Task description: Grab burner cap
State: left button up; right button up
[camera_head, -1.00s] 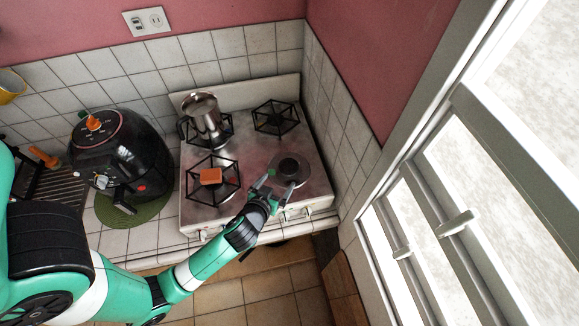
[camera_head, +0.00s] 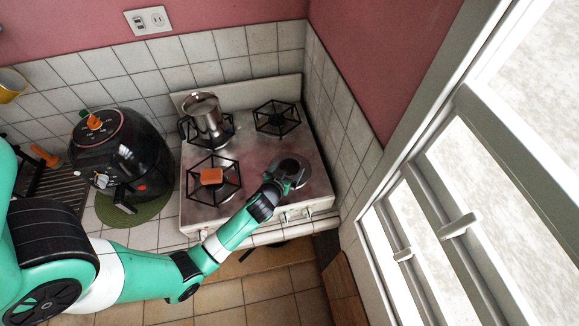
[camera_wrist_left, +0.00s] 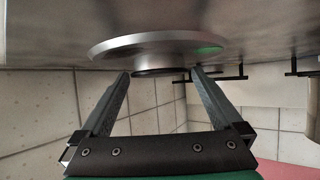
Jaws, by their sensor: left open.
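The front right burner (camera_head: 304,163) on the stove has no grate, and my left gripper hides most of it in the head view. In the wrist view, where the scene looks upside down, its wide silver base (camera_wrist_left: 150,42) hangs at the top. The dark round burner cap (camera_wrist_left: 160,72) shows at its centre. My left gripper (camera_head: 284,176) is at the burner, its fingers open. In the wrist view its fingertips (camera_wrist_left: 161,75) appear on either side of the cap; I cannot tell whether they touch it. My right gripper is not in view.
The stove (camera_head: 253,155) also carries a steel pot (camera_head: 208,120) at the back left and an orange block (camera_head: 211,176) on the front left grate. A black air fryer (camera_head: 120,155) stands left of it. A tiled wall (camera_head: 340,120) rises close on the right.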

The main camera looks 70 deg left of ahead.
aim_at(288, 170)
pick_arm(q)
jog(key=c, duration=1.1)
jog(key=shift+r, duration=0.1)
jog(key=shift+c, duration=0.2)
notch_tip(288, 170, up, 3)
jog(key=shift+f+p, duration=0.1)
jog(key=shift+p, duration=0.25)
jog(key=w+r+p+v, duration=0.1)
jog(key=p+v, duration=0.9)
jog(key=v, duration=0.7)
jog(key=shift+r, duration=0.35)
